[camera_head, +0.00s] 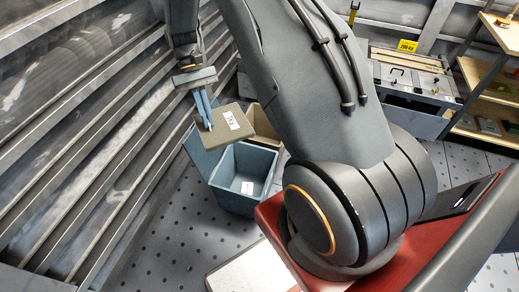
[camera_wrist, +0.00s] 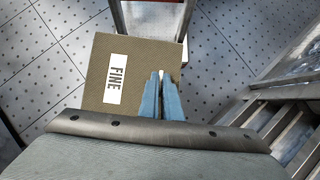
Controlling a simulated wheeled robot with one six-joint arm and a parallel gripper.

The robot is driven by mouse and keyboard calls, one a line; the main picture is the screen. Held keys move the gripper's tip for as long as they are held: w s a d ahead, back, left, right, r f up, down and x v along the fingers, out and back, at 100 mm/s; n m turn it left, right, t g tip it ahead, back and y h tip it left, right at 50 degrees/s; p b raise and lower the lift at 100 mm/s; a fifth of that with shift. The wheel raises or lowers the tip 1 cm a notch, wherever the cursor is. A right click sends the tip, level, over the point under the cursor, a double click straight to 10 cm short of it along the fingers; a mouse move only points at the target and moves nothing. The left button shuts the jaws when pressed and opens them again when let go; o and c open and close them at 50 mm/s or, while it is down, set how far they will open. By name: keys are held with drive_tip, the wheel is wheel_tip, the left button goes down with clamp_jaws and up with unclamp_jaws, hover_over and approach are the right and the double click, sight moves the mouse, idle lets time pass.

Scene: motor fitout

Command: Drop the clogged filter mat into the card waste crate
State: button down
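A flat square brown mat (camera_head: 218,127) with a white label hangs in my gripper (camera_head: 206,122) above the floor, by the ribbed wall. In the wrist view the mat (camera_wrist: 135,85) shows a label reading FINE. My gripper's blue fingers (camera_wrist: 163,78) are close together at the mat's right part; the exact grip is partly hidden. In the head view a tan, card-coloured crate (camera_head: 265,128) shows partly behind the mat and my arm. Its inside is mostly hidden.
A blue-grey crate (camera_head: 242,197) with a white label stands open on the floor below the mat. A blue-grey panel or crate side (camera_head: 203,157) is beside it. The ribbed metal wall (camera_head: 90,130) is close on the left. A cabinet (camera_head: 412,75) and shelves (camera_head: 490,90) stand at the back right.

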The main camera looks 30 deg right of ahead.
drive_tip(key=w+d+f+m+t+y+b, duration=0.1)
drive_tip(key=d+f+m+t+b, duration=0.3)
drive_tip(key=f+b, duration=1)
drive_tip(key=w+d+f+m+t+y+b, duration=0.1)
drive_tip(key=w+d+f+m+t+b, duration=0.3)
drive_tip(key=d+f+m+b, duration=0.6)
drive_tip(key=w+d+f+m+t+y+b, duration=0.1)
drive_tip(key=w+d+f+m+t+b, duration=0.2)
drive_tip(key=d+f+m+b, duration=0.4)
wheel_tip(320, 180, down, 14)
drive_tip(key=m+b, duration=0.5)
drive_tip(key=b, duration=0.7)
drive_tip(key=shift+w+r+m+t, duration=0.2)
drive_tip(key=shift+w+m+t, duration=0.05)
drive_tip(key=shift+m+t, duration=0.15)
drive_tip(key=shift+d, duration=0.1)
drive_tip(key=c, duration=1.9)
unclamp_jaws()
drive_tip(key=shift+r, duration=0.1)
drive_tip(key=p+v, duration=0.3)
drive_tip(key=v, duration=0.4)
drive_tip(key=shift+s+r, duration=0.2)
drive_tip(key=shift+r, duration=0.1)
